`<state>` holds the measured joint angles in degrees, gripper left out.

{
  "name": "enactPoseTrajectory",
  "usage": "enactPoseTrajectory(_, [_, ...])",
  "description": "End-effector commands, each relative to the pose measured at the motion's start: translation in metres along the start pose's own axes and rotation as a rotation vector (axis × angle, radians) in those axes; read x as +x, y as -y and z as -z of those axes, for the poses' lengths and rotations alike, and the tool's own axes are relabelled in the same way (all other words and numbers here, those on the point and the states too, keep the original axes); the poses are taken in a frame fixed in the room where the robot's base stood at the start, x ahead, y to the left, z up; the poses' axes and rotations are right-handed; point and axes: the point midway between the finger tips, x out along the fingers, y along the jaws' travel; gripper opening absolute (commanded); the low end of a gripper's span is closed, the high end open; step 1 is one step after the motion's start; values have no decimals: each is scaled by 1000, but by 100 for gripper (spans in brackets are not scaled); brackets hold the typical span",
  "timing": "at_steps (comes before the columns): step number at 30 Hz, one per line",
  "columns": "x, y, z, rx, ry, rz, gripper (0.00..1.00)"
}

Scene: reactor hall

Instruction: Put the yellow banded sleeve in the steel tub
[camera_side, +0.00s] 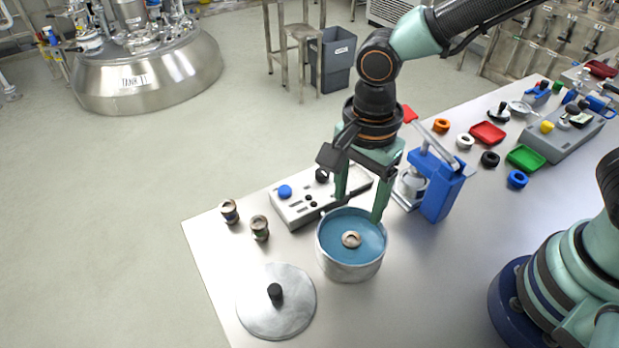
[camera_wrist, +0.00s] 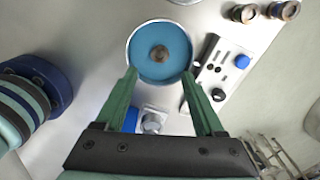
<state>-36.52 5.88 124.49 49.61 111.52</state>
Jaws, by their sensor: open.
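The steel tub (camera_side: 350,270) stands on the bench, open at the top, with a blue inside. One sleeve (camera_side: 351,239) is in the tub near its middle, its tan ringed end facing up; its band colour is hidden. It also shows from above in the wrist view (camera_wrist: 159,54). Two more sleeves (camera_side: 230,211) (camera_side: 260,228) stand upright on the bench left of the tub; their band colours are too small to tell surely. My gripper (camera_side: 359,209) is open and empty, fingers pointing down over the tub's far rim, apart from the sleeve inside.
A grey control box (camera_side: 292,208) with a blue knob stands behind the tub. A blue press-like device (camera_side: 440,192) is close on the right. A round steel lid (camera_side: 255,305) with a black knob lies front left. Coloured rings and trays lie farther right.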

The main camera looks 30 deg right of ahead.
Motion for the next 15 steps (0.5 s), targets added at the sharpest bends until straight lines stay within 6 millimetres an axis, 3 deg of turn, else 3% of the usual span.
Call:
enactPoseTrajectory(4, [-11, 2, 7, -32, 5, 16, 71])
enactPoseTrajectory(7, [-23, 5, 23, -121, 13, 53, 71])
enactPoseTrajectory(15, [-72, 5, 96, -549, -43, 223, 71])
